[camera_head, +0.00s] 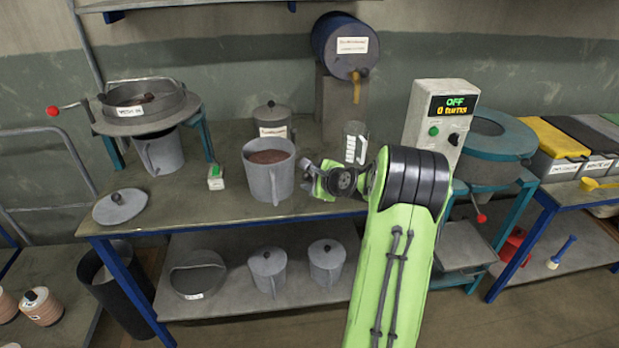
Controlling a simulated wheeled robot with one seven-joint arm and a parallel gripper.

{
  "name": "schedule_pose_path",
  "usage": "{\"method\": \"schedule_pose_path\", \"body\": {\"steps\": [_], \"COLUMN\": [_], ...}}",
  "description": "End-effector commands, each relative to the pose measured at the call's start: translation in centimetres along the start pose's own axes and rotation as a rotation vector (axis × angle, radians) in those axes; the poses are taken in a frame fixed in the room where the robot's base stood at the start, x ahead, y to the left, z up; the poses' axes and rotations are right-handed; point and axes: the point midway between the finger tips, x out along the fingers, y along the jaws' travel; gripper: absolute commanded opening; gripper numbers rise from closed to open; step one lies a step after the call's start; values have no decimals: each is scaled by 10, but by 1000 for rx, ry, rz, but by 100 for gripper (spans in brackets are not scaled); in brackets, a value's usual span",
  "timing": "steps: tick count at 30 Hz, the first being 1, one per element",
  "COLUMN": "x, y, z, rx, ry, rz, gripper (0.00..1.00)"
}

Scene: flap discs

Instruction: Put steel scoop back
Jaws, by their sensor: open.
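I cannot make out a steel scoop for certain in this view. My gripper (309,176) is at the right side of a grey jug (268,187) filled with brown powder, above the front part of the bench. The gripper is open, and I see nothing between its fingers. Its wrist hides part of the bench behind it. A small dark object lies in the round sieve (140,112) at the left; it is too small to identify.
The bench (215,215) also holds a lidded pot (272,122), a clear measuring jug (355,143), a small green-topped box (215,178) and a loose lid (120,206). A control box (440,122) and a teal machine (490,150) stand right of my arm. Lidded pots sit on the lower shelf.

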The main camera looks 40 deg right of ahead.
Motion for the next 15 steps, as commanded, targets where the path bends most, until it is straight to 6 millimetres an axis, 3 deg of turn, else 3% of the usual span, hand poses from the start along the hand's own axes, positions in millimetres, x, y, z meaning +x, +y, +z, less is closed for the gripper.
{"method": "schedule_pose_path", "body": {"steps": [9, 15], "x": [-84, -108], "y": [-3, -1], "z": [0, 0], "rx": [2, 0], "ry": [4, 1], "rz": [-4, -1], "gripper": [47, 47]}}
